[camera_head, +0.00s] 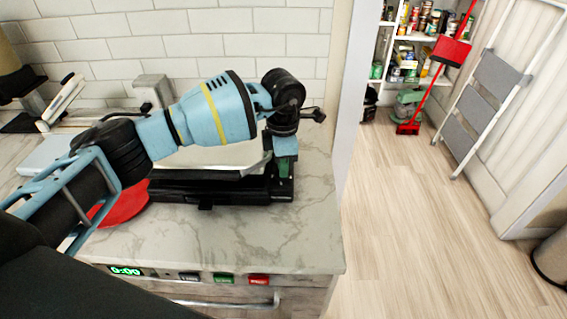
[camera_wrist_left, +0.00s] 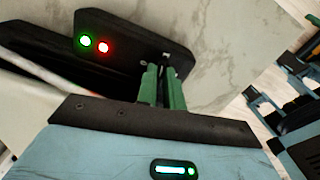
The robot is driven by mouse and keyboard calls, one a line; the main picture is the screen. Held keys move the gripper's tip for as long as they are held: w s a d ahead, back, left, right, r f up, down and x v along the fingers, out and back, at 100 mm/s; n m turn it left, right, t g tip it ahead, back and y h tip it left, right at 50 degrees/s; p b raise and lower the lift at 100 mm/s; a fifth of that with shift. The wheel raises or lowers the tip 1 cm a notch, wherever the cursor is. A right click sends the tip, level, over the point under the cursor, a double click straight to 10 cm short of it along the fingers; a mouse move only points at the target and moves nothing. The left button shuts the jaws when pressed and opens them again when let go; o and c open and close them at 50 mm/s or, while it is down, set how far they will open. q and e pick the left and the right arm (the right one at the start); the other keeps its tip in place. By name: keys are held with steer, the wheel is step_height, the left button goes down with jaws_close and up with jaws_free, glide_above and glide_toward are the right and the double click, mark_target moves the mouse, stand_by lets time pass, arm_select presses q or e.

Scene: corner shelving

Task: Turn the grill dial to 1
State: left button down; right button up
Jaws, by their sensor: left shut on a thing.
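The black grill (camera_head: 222,190) sits on the marble counter, its front facing me. In the left wrist view its black side (camera_wrist_left: 128,34) carries a green light (camera_wrist_left: 85,41) and a red light (camera_wrist_left: 103,47). My left gripper (camera_head: 284,172) points down at the grill's right end. In the left wrist view its green fingers (camera_wrist_left: 163,76) are close together at the edge of the grill's side, shut on the small grill dial, which they mostly hide. The dial's marks cannot be read. My right gripper is not in view.
A red round thing (camera_head: 122,204) lies left of the grill, partly behind my arm. The marble counter (camera_head: 270,238) is clear in front of the grill. Below its edge are a green clock display (camera_head: 126,271) and several coloured buttons. A tiled wall stands behind.

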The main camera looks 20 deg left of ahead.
arm_select(q)
steer(key=shift+m, duration=0.9)
steer(key=c, duration=1.8)
jaws_free()
steer(key=shift+r, duration=0.1)
steer(key=shift+r+b, duration=0.35)
steer(key=shift+r, duration=3.45)
